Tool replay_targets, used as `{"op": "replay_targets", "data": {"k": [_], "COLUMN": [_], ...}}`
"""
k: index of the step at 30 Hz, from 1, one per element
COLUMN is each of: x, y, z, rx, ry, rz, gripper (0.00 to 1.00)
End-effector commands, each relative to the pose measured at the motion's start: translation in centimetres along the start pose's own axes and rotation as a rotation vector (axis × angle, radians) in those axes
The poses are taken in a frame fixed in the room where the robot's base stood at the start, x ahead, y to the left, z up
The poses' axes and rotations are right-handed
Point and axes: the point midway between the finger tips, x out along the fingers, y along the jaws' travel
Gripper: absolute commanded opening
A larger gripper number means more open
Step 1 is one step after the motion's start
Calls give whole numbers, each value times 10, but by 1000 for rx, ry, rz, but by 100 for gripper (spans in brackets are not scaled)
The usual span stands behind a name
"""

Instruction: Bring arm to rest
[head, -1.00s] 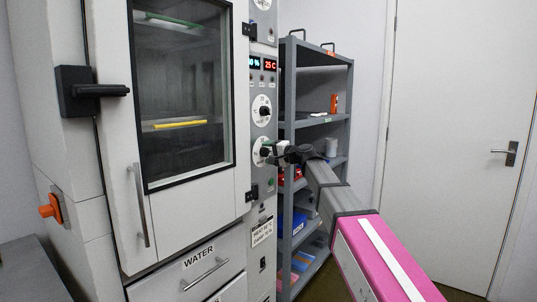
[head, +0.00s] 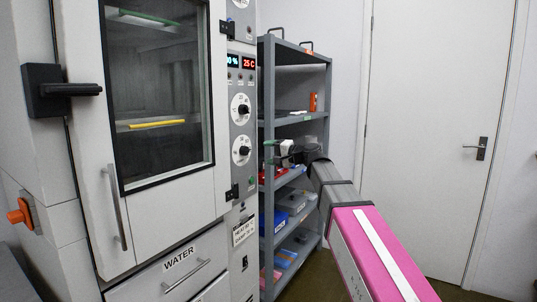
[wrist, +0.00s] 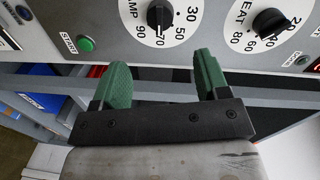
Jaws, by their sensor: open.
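My gripper (head: 270,151) is stretched out in front of the test chamber's control panel (head: 242,125), near the lower dial (head: 241,150). In the wrist view its two green fingers (wrist: 158,82) stand apart with nothing between them. Two black dials on white scales show there, the left dial (wrist: 160,16) and the right dial (wrist: 271,22). The left dial's scale is cut off by the picture's top edge. A green START button (wrist: 86,44) lies to the left of the left dial. The fingers appear clear of the dials.
The chamber door (head: 160,90) is closed, with a vertical handle (head: 117,208). A WATER drawer (head: 180,272) is below. A grey shelf (head: 296,55) with small items stands right behind my gripper. A white door (head: 425,130) fills the right, with clear floor in front.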

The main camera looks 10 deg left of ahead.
Motion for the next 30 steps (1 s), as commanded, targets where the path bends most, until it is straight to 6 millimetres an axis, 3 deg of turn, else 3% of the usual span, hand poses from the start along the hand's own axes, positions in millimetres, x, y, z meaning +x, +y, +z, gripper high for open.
{"op": "replay_targets", "data": {"k": [5, 8, 11, 17, 24, 30], "x": [-2, -9, -24, -69, -142, -213], "y": [7, 32, 80, 193, 315, 400], "z": [0, 2, 5, 19, 47, 80], "rx": [-3, -17, -42, -99, -143, -161], "ry": [1, 2, 0, -27, -96, -185], "rz": [13, 66, 166, 424, 732, 982], "gripper": [68, 68, 68, 68, 68, 68]}}
